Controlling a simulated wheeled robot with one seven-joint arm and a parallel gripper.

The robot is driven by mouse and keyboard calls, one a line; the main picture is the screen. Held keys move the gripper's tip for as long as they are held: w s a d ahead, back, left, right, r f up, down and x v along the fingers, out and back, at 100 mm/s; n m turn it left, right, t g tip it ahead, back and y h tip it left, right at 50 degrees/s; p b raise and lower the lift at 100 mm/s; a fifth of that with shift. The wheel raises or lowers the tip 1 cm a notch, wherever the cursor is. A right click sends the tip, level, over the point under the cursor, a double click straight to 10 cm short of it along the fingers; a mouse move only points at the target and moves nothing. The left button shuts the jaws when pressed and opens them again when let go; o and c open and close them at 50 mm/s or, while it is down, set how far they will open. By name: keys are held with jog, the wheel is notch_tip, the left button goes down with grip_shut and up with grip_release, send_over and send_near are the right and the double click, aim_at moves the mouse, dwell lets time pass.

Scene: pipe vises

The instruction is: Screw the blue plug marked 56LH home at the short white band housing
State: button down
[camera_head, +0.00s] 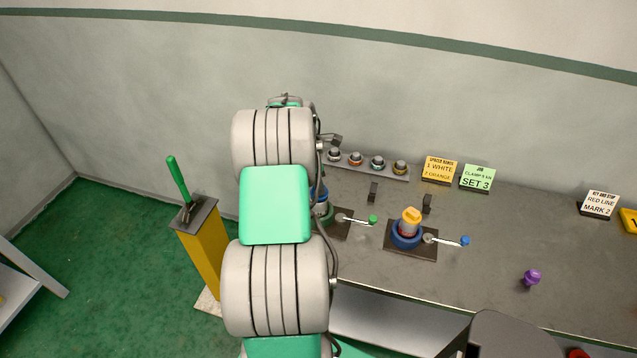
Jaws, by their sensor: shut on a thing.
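My arm covers the left middle of the view, and my gripper is hidden behind it. A green-ringed vise (326,214) on the bench shows partly at the arm's right edge. A blue piece (322,193) shows just above it, mostly hidden; I cannot tell whether it is the plug 56LH, and no marking is readable. Right of it a blue-ringed vise (406,237) holds an upright housing (408,226) with a yellow-orange plug (411,215) on top. I cannot make out which housing has the short white band.
A rack (367,170) of several capped pieces stands at the back. Signs include a yellow spacer card (440,169) and a green SET 3 card (478,178). Crank handles end in green (373,219) and blue (465,240) knobs. A purple knob (531,278) stands right. A yellow lever post (199,250) stands left.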

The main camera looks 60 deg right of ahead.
jog(key=shift+f, duration=0.45)
jog(key=c, duration=1.1)
grip_release()
jog(key=shift+c, duration=0.2)
